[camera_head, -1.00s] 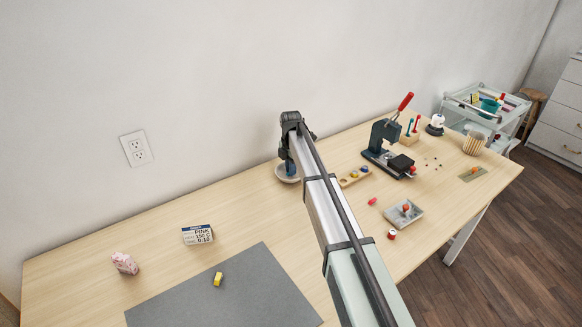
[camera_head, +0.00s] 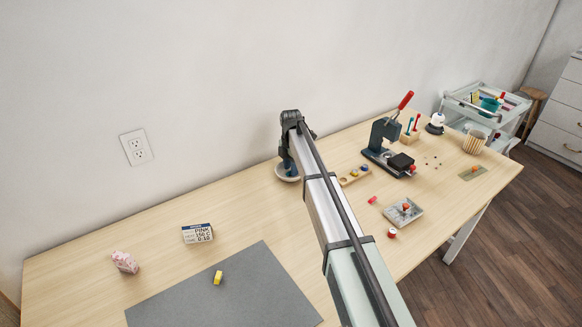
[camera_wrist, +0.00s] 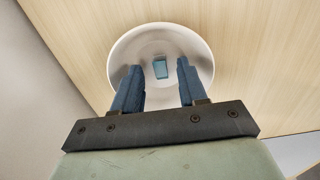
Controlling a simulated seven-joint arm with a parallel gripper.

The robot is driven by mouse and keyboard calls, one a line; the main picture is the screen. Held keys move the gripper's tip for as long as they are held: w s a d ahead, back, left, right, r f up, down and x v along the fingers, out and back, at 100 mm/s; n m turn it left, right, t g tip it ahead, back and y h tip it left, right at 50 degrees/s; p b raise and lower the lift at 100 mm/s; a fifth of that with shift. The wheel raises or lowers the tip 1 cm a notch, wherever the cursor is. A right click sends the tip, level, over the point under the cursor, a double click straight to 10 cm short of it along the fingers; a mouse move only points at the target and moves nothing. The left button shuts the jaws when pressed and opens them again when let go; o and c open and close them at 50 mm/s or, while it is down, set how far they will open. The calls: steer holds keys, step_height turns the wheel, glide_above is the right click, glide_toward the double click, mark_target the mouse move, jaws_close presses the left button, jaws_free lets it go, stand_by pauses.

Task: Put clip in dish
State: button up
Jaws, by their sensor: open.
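The white round dish (camera_wrist: 205,52) sits on the table under my gripper; part of its rim shows in the head view (camera_head: 288,179). A small teal clip (camera_wrist: 160,68) lies inside the dish in the wrist view, near its middle. My gripper (camera_wrist: 156,72) has its two blue fingers apart, pointing down over the dish, one on each side of the clip with a gap to each. It is open and empty. In the head view my arm hides much of the dish, and the clip cannot be made out there.
A wooden strip with colored pieces (camera_head: 347,181) and a dark press with a red lever (camera_head: 382,135) stand to the right. A grey tray (camera_head: 402,213) lies nearer the front edge. At left are a labeled box (camera_head: 197,234), a pink object (camera_head: 124,262) and a grey mat (camera_head: 200,298).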

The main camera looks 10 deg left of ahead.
steer(key=shift+r, duration=0.1)
steer(key=shift+r, duration=3.45)
